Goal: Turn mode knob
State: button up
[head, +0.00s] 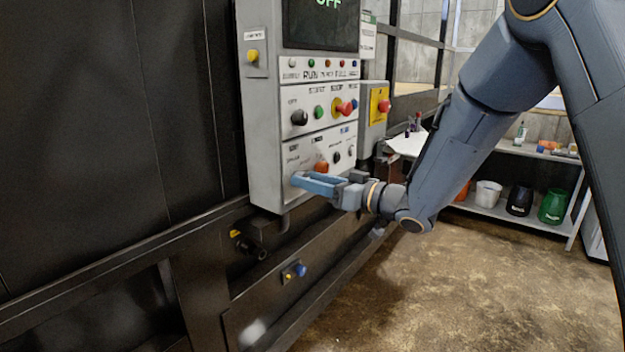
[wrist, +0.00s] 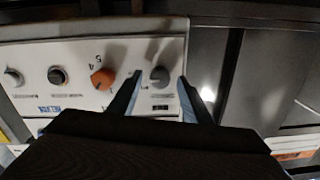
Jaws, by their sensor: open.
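The control box carries a lower white panel (head: 302,157) with a row of knobs. In the wrist view a dark grey round knob (wrist: 160,77) shows between the two fingertips of my gripper (wrist: 160,80). I cannot read its label, so I cannot tell by name whether it is the mode knob. In the head view my gripper (head: 300,182) is open at the lower left of this panel and hides that knob. An orange knob (wrist: 103,79) is beside it, outside the fingers; it also shows in the head view (head: 321,167). Whether the fingers touch the grey knob is unclear.
More dark knobs (wrist: 57,75) continue the row. Above are a black knob (head: 299,117), a green button (head: 318,112) and a red knob (head: 345,107). A red emergency button (head: 384,106) is on a yellow plate at right. A screen (head: 322,20) reads OFF.

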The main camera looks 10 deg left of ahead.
jog(key=shift+c, duration=0.6)
jog(key=c, duration=1)
jog(key=shift+o, duration=0.2)
jog(key=shift+n+b, duration=0.4)
jog(key=n+b, duration=0.7)
jog(key=shift+n+b, duration=0.4)
jog(key=shift+s, duration=0.1)
